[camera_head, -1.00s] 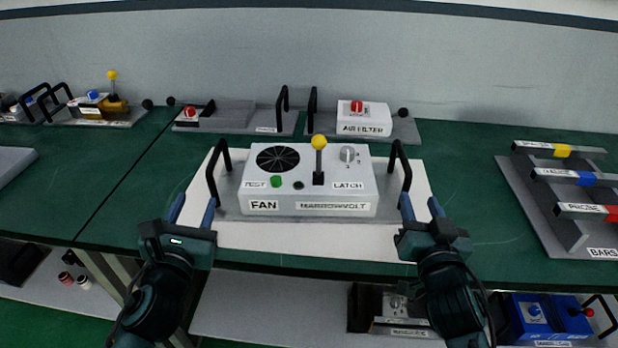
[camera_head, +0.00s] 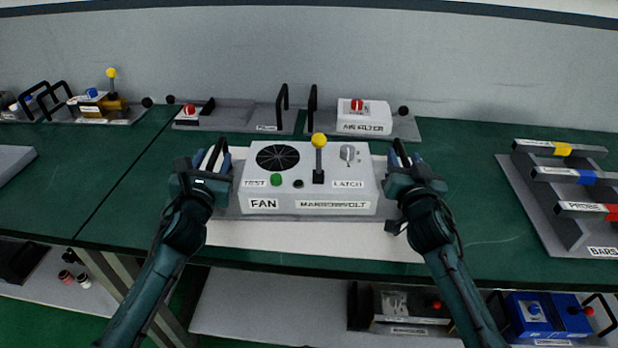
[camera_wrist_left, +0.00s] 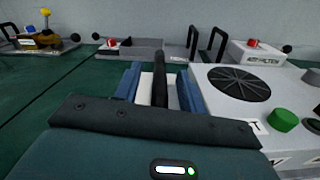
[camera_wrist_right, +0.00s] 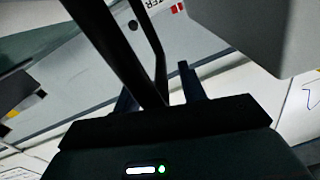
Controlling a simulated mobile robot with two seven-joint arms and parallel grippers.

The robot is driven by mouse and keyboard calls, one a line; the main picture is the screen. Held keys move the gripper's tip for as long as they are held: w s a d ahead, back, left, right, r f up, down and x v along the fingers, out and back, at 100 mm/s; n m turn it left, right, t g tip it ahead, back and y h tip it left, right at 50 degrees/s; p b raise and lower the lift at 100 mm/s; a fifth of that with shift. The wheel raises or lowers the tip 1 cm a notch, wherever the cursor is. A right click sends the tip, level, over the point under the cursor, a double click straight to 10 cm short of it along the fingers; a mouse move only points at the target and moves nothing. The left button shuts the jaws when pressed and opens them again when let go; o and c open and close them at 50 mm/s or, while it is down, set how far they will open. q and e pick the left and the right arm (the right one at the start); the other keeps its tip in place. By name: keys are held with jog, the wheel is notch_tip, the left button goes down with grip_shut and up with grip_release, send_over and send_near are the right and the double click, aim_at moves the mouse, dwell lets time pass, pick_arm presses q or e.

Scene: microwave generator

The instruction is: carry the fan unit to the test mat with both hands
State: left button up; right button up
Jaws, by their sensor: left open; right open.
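The fan unit (camera_head: 307,176) is a light grey box on a grey base with a black fan grille, a yellow-knobbed lever and a black handle at each end. It rests on the white test mat (camera_head: 300,238). My left gripper (camera_head: 210,160) is open at the left handle (camera_wrist_left: 160,80); in the left wrist view the handle stands between the two blue fingers. My right gripper (camera_head: 405,165) is open at the right handle (camera_wrist_right: 115,45). In the right wrist view the handle bar passes by the fingers; I cannot tell whether it lies between them.
An air filter unit (camera_head: 363,117) and a grey tray unit (camera_head: 235,115) stand behind. A rack of bars (camera_head: 560,200) is at the right. Green table (camera_head: 465,180) is clear right of the mat.

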pick_arm(q)
grip_shut()
pick_arm(e)
grip_shut()
dwell(1.2)
